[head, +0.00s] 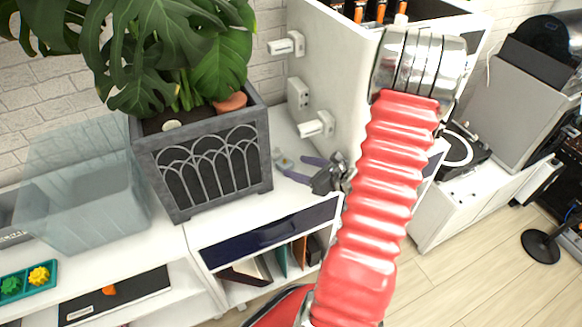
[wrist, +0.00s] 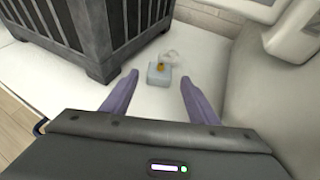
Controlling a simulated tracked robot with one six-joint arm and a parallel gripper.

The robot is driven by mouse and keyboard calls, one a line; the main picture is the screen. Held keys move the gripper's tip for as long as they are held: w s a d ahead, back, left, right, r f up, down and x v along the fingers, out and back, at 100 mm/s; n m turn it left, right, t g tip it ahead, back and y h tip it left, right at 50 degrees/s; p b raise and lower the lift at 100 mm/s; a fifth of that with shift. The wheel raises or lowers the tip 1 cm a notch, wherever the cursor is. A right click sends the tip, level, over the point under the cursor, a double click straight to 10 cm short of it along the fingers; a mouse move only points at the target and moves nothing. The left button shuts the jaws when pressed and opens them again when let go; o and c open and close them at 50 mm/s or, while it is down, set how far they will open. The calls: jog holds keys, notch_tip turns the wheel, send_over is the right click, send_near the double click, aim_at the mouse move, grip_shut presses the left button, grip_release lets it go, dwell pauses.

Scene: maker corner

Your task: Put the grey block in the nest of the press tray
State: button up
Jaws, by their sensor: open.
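A small grey block (wrist: 158,77) lies on the white surface in the wrist view, with a yellow-orange spot at its upper edge. In the head view, small grey shapes (head: 281,158) show at the same place beside the planter, too small to make out well. My gripper (wrist: 158,88) is open, its two purple fingers on either side of the block's line and apart from it. In the head view my gripper (head: 290,166) is low over the white top, right of the planter. I cannot make out a press tray with a nest in either view.
A dark grey planter (head: 207,165) with a large leafy plant stands close left of my gripper. A white cabinet (head: 340,70) stands to the right. A translucent bin (head: 85,205) and a teal tray (head: 53,279) with green and yellow pieces are at the left.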

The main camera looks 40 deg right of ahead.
jog(key=v, duration=0.8)
jog(key=shift+s, duration=0.2)
dwell(0.4)
jog(key=w+a+r+n+g+y, duration=0.1)
jog(key=a+r+n+g+y, duration=0.3)
jog(key=a+n, duration=0.55)
jog(key=w+a+r+n+g+y, duration=0.1)
jog(key=a+r+n+g+y, duration=0.15)
jog(key=a+r+n, duration=0.7)
jog(key=s+a+r+n+h, duration=0.3)
jog(key=a+n, duration=0.3)
jog(key=n, duration=0.2)
jog(key=s+a+r+n+g+h, duration=0.1)
jog(key=s+a+r+n+h, duration=0.3)
jog(key=a+n, duration=0.3)
jog(key=shift+s+a+r+n+h, duration=0.2)
jog(key=shift+s+r+n+h, duration=0.05)
jog(key=shift+n+h, duration=0.2)
